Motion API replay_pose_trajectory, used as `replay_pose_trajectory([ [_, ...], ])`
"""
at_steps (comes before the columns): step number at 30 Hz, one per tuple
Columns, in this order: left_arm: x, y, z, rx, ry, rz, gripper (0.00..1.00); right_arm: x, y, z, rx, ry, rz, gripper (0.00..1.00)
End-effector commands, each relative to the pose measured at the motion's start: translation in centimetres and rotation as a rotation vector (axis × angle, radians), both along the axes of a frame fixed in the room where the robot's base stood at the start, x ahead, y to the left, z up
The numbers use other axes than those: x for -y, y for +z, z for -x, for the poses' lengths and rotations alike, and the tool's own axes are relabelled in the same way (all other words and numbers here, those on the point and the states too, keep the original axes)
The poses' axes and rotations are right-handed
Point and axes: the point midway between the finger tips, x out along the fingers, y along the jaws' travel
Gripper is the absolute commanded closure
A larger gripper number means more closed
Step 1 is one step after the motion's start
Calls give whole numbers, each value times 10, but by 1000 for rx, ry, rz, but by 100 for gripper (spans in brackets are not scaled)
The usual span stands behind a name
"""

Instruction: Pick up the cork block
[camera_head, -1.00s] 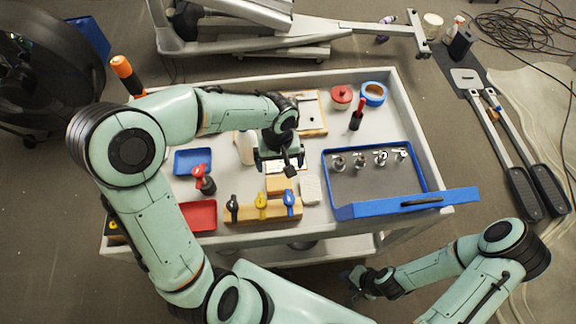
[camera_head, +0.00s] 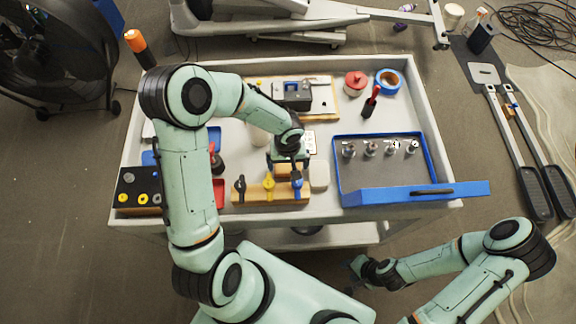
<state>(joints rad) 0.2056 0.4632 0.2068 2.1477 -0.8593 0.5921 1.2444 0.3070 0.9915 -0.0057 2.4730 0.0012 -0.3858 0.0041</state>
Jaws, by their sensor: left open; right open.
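The cork block (camera_head: 283,170) is a small tan block on the cart top, just behind a wooden holder. My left gripper (camera_head: 289,165) is over it from above, open, with its jaws near the block. The gripper hides part of the block, and I cannot tell whether a finger touches it. My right gripper (camera_head: 358,274) is open and empty, low in front of the cart and away from the block.
The wooden holder (camera_head: 250,194) carries black, yellow and blue-handled tools. A pale block (camera_head: 319,177) stands close right of my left gripper. A blue tray (camera_head: 338,188) with metal fittings is further right. A red-handled tool (camera_head: 371,100) stands behind. My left arm covers the cart's left part.

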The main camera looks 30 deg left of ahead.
Motion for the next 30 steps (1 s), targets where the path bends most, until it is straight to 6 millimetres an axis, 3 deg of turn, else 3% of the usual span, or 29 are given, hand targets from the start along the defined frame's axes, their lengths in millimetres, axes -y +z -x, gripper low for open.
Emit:
replay_pose_trajectory([
  [8,0,-4,0,-1,0,-1,0,0,-1,1,-1,-1,0,57],
  [12,0,-4,0,-1,0,-1,43,0,-1,1,-1,-1,0,57],
  [23,0,-1,0,1,0,-1,43,0,0,1,-1,0,0,57],
  [30,0,27,-1,6,1,0,43,0,5,-4,5,0,-1,57],
])
